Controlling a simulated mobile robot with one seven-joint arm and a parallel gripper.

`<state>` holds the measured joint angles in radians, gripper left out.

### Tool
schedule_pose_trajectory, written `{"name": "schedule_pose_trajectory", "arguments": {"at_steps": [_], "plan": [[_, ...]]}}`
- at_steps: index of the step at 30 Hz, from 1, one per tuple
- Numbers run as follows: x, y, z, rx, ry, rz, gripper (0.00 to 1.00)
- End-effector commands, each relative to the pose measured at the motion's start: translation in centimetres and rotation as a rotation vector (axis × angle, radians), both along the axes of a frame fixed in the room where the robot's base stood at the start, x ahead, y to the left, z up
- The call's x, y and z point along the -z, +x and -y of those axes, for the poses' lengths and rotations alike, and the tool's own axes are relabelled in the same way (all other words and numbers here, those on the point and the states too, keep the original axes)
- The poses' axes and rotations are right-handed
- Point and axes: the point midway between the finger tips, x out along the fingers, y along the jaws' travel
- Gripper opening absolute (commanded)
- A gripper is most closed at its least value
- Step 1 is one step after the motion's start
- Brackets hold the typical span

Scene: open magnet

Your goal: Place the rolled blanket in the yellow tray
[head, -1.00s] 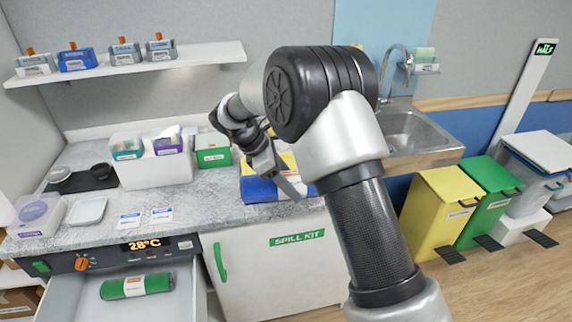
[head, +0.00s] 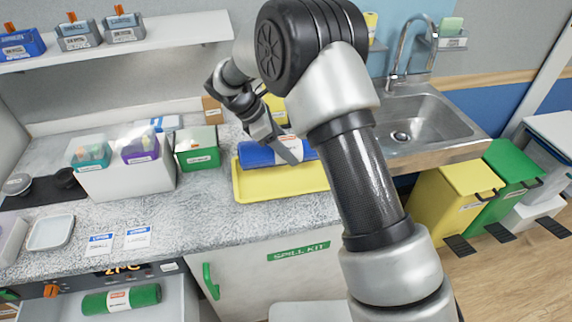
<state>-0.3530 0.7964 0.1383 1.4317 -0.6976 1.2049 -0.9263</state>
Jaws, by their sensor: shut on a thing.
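A blue rolled blanket (head: 256,155) with a white and red label lies across the back part of the yellow tray (head: 275,187) on the counter. The tray's front part is bare. My gripper (head: 291,151) is over the middle of the blue roll and is shut on it. My arm hides part of the roll's right side and the tray's right end. I cannot tell whether the roll rests on the tray or is held just above it.
A green roll (head: 121,299) lies in the open drawer below the counter. A green box (head: 197,148) and a white bin (head: 125,178) stand left of the tray. A sink (head: 410,128) is to the right. The counter in front of the white bin holds two cards and a dish.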

Motion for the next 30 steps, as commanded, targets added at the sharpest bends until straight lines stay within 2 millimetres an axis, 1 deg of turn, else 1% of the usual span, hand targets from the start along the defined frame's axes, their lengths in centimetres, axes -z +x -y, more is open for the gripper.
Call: {"name": "schedule_pose_trajectory", "arguments": {"at_steps": [1, 3, 8, 12, 15, 25, 26, 28, 30], "plan": [[1.0, 0.0, 0.0, -0.001, -0.001, -0.003, 0.19], [2.2, 0.0, 0.0, 0.001, -0.001, -0.001, 0.19], [3.7, 0.1, 0.0, -0.001, -0.001, 0.001, 0.19], [5.6, 0.0, 0.0, -0.001, -0.001, 0.000, 0.19], [6.7, 0.0, 0.0, 0.001, -0.001, 0.001, 0.19], [7.1, 0.1, 0.0, 0.001, 0.000, 0.003, 0.19], [7.0, 0.0, 0.0, 0.000, 0.001, 0.001, 0.61], [7.0, 0.0, 0.0, 0.000, 0.001, 0.001, 0.72], [7.0, 0.0, 0.0, 0.000, 0.001, 0.001, 0.74]]}}
